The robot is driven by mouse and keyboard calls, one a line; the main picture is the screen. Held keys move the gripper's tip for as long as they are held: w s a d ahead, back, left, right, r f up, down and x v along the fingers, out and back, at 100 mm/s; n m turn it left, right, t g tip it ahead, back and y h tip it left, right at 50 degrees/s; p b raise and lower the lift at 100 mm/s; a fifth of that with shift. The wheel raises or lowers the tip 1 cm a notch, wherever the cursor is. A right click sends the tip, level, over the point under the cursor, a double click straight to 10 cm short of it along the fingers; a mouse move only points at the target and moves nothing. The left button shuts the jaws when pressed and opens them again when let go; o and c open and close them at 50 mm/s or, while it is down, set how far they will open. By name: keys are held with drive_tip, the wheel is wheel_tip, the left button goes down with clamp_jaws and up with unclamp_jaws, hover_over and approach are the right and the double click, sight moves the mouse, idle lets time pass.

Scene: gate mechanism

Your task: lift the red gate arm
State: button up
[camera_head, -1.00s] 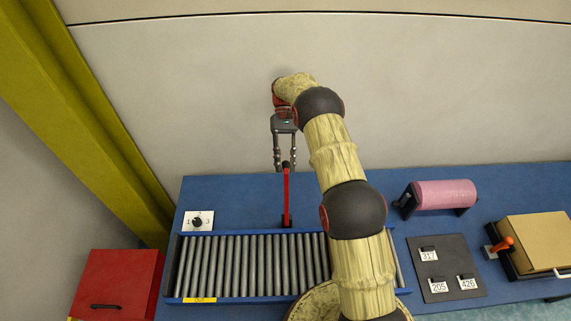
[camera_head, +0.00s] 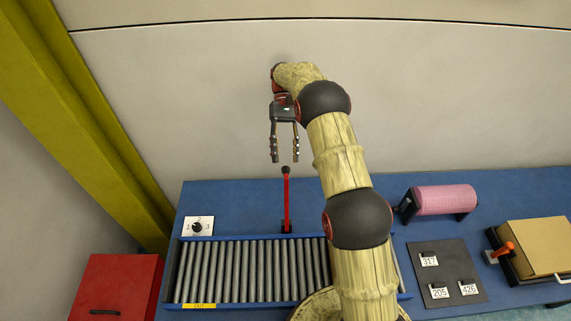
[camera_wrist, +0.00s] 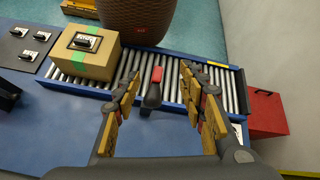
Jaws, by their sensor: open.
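The red gate arm (camera_head: 287,203) stands upright at the back edge of the roller conveyor, with a dark rounded tip on top. In the wrist view the gate arm (camera_wrist: 157,75) shows end-on between my fingers, with its dark knob toward the camera. My gripper (camera_head: 285,158) is open, fingers pointing down, just above the tip of the gate arm in the head view. In the wrist view my gripper (camera_wrist: 162,85) has its two fingers spread on either side of the arm, with visible gaps. Nothing is held.
The roller conveyor (camera_head: 250,270) lies in front of the gate arm. A cardboard box (camera_wrist: 92,55) sits on it in the wrist view. A dial (camera_head: 198,226), a plate with numbered switches (camera_head: 445,270), a pink roller (camera_head: 444,199) and a red box (camera_head: 115,285) stand around. The wall is behind.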

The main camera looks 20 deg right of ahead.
drive_tip(key=shift+w+r, duration=0.1)
drive_tip(key=shift+r, duration=0.9)
